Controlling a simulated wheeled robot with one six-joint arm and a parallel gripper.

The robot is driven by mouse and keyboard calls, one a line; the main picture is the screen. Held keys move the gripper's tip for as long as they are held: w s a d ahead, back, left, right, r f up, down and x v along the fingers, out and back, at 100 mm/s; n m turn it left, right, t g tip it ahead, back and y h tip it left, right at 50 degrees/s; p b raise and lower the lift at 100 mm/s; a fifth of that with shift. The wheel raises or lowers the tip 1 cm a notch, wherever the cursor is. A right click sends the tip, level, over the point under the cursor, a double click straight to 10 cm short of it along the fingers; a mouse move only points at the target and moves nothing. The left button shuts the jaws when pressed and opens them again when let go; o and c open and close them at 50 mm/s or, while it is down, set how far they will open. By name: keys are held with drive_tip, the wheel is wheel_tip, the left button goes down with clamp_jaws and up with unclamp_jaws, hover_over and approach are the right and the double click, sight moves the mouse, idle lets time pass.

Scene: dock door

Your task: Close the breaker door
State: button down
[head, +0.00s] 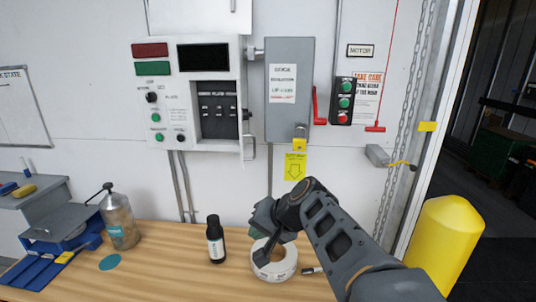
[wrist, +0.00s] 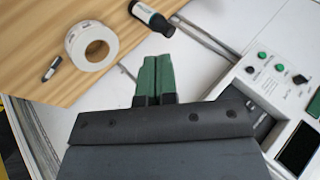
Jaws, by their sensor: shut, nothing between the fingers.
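The control box (head: 160,95) on the wall holds a recess with dark breakers (head: 218,112). The breaker door (head: 242,130) appears swung open, seen nearly edge-on at the recess's right side, with a handle (head: 249,149) near its lower end. My gripper (head: 256,232) is below the box, over the bench and near the tape roll, apart from the door. In the wrist view its green fingers (wrist: 152,82) are together and empty. The control box also shows at the right of the wrist view (wrist: 262,82), partly cut off; the door is not clear there.
A grey isolator box (head: 289,85) with a red lever (head: 318,107) is right of the door. A yellow bollard (head: 445,245) stands right.

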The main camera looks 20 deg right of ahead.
drive_tip(key=w+d+r+m+t+b, duration=0.1)
drive_tip(key=w+d+r+m+t, duration=0.4)
drive_tip(key=d, duration=0.3)
drive_tip(key=w+d+r+m+t+b, duration=0.1)
drive_tip(key=w+d+r+m+t, duration=0.2)
drive_tip(key=d+r+t, duration=0.35)
drive_tip(key=w+a+g+p, duration=0.2)
drive_tip(key=w+a+p, duration=0.1)
drive_tip(key=w, duration=0.8)
drive_tip(key=shift+a+r+p, duration=0.2)
drive_tip(key=shift+a+p, duration=0.2)
drive_tip(key=shift+a, duration=0.4)
drive_tip(key=shift+f, duration=0.1)
